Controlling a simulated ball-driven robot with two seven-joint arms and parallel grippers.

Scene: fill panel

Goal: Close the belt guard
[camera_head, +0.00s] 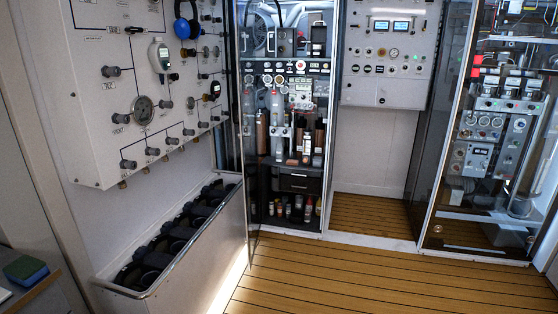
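I cannot tell which part in view is the belt guard. A dark round, fan-like part (257,32) shows behind pipes at the top of the middle cabinet, too small and dark to make out. The middle cabinet (290,180) holds gauges, cylinders and bottles. A thin door-like edge (250,215) stands at its left side and seems to reach out over the floor. Neither of my grippers is in view.
A white wall panel (100,130) with knobs, a gauge and a blue headset (187,20) is at left. Below it a railed bin (215,240) holds dark items. A glass-fronted cabinet (480,215) stands at right. The plank floor (370,285) is clear.

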